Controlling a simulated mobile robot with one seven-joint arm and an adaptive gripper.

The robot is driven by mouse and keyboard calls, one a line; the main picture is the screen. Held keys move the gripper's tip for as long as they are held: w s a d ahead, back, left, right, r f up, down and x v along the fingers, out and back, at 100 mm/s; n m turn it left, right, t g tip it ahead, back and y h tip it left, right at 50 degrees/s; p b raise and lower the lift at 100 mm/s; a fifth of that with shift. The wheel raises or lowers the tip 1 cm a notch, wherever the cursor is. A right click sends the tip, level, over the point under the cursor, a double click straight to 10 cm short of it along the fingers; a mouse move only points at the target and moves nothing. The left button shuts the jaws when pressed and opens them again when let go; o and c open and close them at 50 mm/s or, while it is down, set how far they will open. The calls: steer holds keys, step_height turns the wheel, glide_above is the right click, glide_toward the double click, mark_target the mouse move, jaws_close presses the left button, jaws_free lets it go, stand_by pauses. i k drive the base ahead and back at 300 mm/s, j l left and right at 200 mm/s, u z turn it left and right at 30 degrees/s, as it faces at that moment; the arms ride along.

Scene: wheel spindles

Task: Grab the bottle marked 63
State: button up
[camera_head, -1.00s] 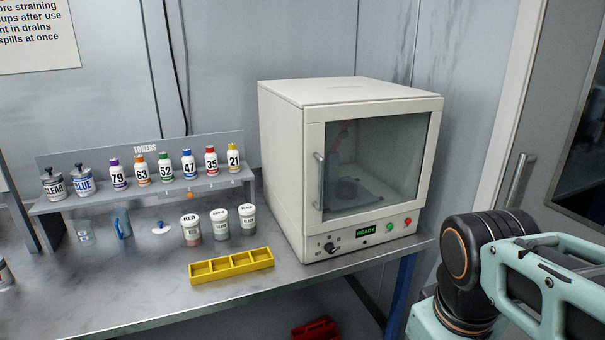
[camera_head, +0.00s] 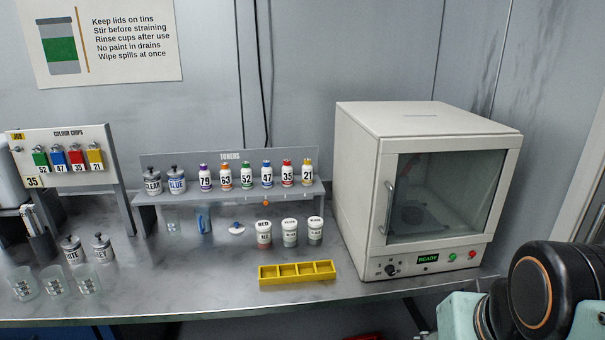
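The bottle marked 63 (camera_head: 226,178) is a small white bottle with an orange cap. It stands upright on the grey toners shelf (camera_head: 240,193), between the purple-capped bottle marked 79 (camera_head: 205,178) and the green-capped bottle marked 52 (camera_head: 247,177). Bottles marked 47, 35 and 21 stand farther right in the same row. Part of my arm shows at the lower right, well away from the shelf. My gripper is not in view.
A white cabinet oven (camera_head: 360,180) with a glass door stands right of the shelf. A yellow divided tray (camera_head: 297,281) and lidded tubs marked RED (camera_head: 264,235) and others sit in front of the shelf. A colour chips board (camera_head: 70,180) and clear cups (camera_head: 57,282) are at left.

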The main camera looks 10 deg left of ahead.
mark_target(225, 173)
steer(key=i+j+z, duration=0.1)
steer(key=i+j, duration=0.45)
steer(key=j, duration=0.2)
steer(key=i+j+z, duration=0.15)
steer(key=i+j, duration=0.1)
steer(key=j, duration=0.1)
